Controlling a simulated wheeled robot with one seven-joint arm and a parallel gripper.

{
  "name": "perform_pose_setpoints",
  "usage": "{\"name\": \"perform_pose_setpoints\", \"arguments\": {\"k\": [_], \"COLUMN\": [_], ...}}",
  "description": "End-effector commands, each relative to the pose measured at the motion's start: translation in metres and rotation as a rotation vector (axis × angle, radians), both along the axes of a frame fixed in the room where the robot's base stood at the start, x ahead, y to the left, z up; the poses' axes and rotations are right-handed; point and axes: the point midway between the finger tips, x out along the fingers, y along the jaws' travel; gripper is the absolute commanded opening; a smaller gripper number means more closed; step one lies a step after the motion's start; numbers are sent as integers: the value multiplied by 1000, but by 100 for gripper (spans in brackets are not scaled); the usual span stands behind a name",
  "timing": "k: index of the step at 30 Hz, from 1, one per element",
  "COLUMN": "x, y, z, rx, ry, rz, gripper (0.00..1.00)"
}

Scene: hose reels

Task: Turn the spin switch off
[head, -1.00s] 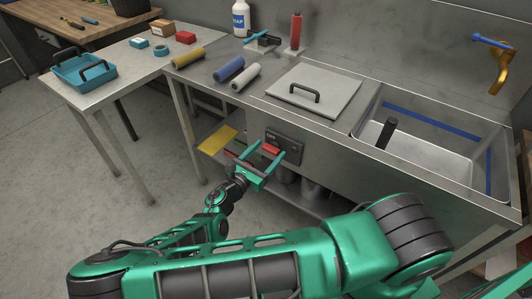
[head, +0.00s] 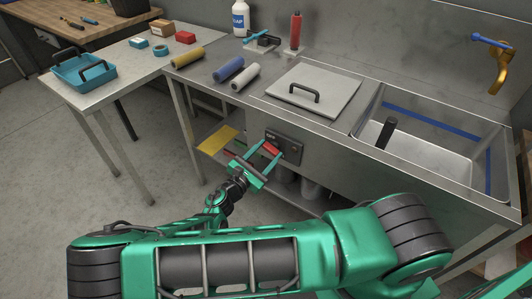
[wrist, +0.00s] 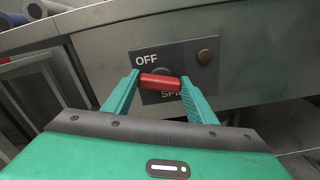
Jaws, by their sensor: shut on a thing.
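The spin switch is a red bar handle (wrist: 160,81) on a dark plate (wrist: 190,60) fixed to the front of the steel counter. The plate reads OFF at the upper left and SPIN below, partly hidden by the handle. In the wrist view the handle lies nearly level, slightly tilted. My gripper (wrist: 158,86) has its two teal fingers at the two ends of the red handle and is shut on it. In the head view the red handle (head: 272,147) shows between the fingers of my gripper (head: 267,150), tilted down to the right.
Above are a lidded panel (head: 315,88) and a sink (head: 440,145). A yellow sheet (head: 217,139) lies on the lower shelf at left. Rolls lie on the counter. The floor at left is clear.

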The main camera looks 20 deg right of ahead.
Motion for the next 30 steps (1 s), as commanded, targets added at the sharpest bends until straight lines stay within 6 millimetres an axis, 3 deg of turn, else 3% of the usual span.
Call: {"name": "perform_pose_setpoints", "arguments": {"k": [30], "x": [-4], "y": [-2], "z": [-2], "rx": [563], "ry": [-771], "rz": [-1], "gripper": [29]}}
